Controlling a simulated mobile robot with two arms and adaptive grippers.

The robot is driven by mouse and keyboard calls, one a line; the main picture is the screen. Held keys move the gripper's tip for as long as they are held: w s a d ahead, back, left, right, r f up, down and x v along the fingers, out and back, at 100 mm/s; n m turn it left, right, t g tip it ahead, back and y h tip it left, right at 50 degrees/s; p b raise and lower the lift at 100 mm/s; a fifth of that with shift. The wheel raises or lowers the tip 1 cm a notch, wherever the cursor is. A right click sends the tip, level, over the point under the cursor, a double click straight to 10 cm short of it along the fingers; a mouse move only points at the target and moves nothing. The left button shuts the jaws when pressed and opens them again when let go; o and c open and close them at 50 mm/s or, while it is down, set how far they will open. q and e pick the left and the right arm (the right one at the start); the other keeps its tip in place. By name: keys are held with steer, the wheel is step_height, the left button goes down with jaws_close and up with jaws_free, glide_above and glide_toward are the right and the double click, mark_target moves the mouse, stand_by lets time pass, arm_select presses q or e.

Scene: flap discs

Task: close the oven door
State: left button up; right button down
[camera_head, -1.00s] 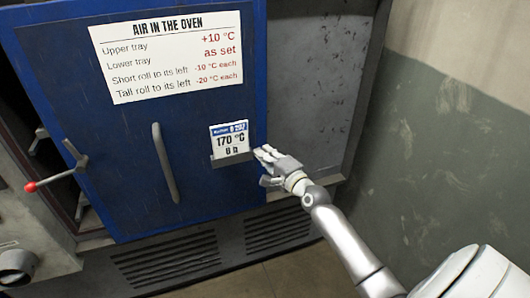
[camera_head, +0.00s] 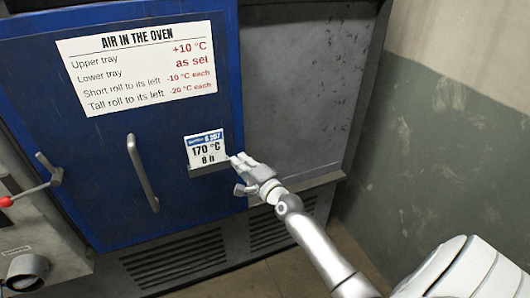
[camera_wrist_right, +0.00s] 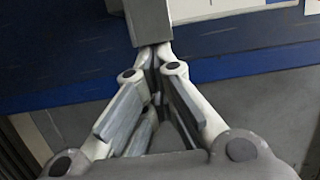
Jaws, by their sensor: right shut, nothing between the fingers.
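The blue oven door (camera_head: 95,155) fills the left half of the head view and bears a grey vertical handle (camera_head: 142,172). Its left edge lies close to the oven's grey front, and I cannot tell whether a gap is left there. My right gripper (camera_head: 236,160) is shut and empty, its fingertips at the door's right part beside the card holder (camera_head: 208,170); whether they touch is unclear. In the right wrist view the shut fingers (camera_wrist_right: 153,50) point at the blue door (camera_wrist_right: 60,60). My left gripper is not in view.
A grey side panel (camera_head: 300,85) is right of the door, with vents (camera_head: 175,260) below. A green and beige wall (camera_head: 440,150) stands at the right.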

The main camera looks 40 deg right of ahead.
mark_target(223, 166)
steer(key=a, duration=0.1)
steer(key=a+p, duration=0.1)
steer(key=shift+w+a+r, duration=0.2)
steer(key=shift+w+a, duration=0.2)
steer(key=shift+a, duration=0.25)
steer(key=shift+w+a+f+p, duration=0.1)
steer(key=shift+w+a+p, duration=0.1)
steer(key=shift+a+p, duration=0.4)
steer(key=shift+a, duration=0.35)
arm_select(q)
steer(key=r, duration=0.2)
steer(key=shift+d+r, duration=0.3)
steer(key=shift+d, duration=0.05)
arm_select(e)
steer(key=shift+f, duration=0.1)
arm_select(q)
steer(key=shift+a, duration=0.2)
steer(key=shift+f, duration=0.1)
arm_select(e)
steer(key=shift+d, duration=0.1)
